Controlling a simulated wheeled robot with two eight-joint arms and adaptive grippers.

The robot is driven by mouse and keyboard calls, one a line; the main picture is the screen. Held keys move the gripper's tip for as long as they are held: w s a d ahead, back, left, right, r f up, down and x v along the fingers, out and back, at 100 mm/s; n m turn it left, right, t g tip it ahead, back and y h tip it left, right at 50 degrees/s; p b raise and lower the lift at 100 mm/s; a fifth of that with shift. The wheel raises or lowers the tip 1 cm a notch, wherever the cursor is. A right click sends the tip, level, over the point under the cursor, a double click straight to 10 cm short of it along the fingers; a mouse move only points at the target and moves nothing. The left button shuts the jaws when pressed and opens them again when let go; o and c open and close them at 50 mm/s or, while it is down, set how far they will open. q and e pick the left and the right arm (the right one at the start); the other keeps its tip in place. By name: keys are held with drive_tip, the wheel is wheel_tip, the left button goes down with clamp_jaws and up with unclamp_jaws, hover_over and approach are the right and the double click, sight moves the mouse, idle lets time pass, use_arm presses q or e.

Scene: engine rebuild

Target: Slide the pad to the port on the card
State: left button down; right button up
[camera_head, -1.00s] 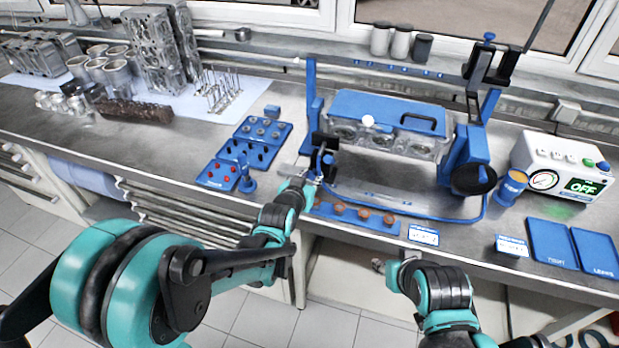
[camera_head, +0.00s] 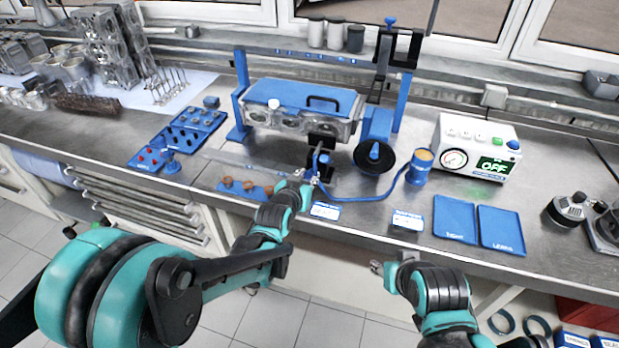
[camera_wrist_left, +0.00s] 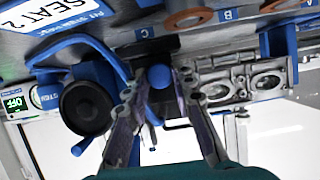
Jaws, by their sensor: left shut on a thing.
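The pad (camera_head: 325,128) is a black block with a blue handle, in front of the right part of the cylinder head (camera_head: 290,122). My left gripper (camera_head: 304,180) is shut on the blue handle (camera_wrist_left: 160,77). In the left wrist view, the black pad (camera_wrist_left: 152,49) lies just beyond the fingertips. Two round ports (camera_wrist_left: 267,83) show to its right there; the pad and fingers hide part of the head. A white card (camera_wrist_left: 65,22) reads "SEAT 2". In the head view a card (camera_head: 325,211) lies at the bench edge, its text too small to read. My right gripper (camera_head: 377,268) is low before the bench.
A black knob wheel (camera_head: 374,157) stands right of the pad. A blue hose (camera_head: 393,190) runs to a blue cup (camera_head: 418,168). A gauge box (camera_head: 476,146) reads OFF. Blue trays (camera_head: 455,217) lie at right. Brown rings (camera_head: 248,186) sit on a strip at left.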

use_arm(q)
drive_tip(key=shift+s+d, duration=0.1)
drive_tip(key=shift+d, duration=0.05)
drive_tip(key=c, duration=1.6)
unclamp_jaws()
drive_tip(key=o, duration=0.3)
drive_tip(key=shift+d, duration=0.1)
drive_tip(key=shift+s, duration=0.1)
drive_tip(key=v, duration=1.2)
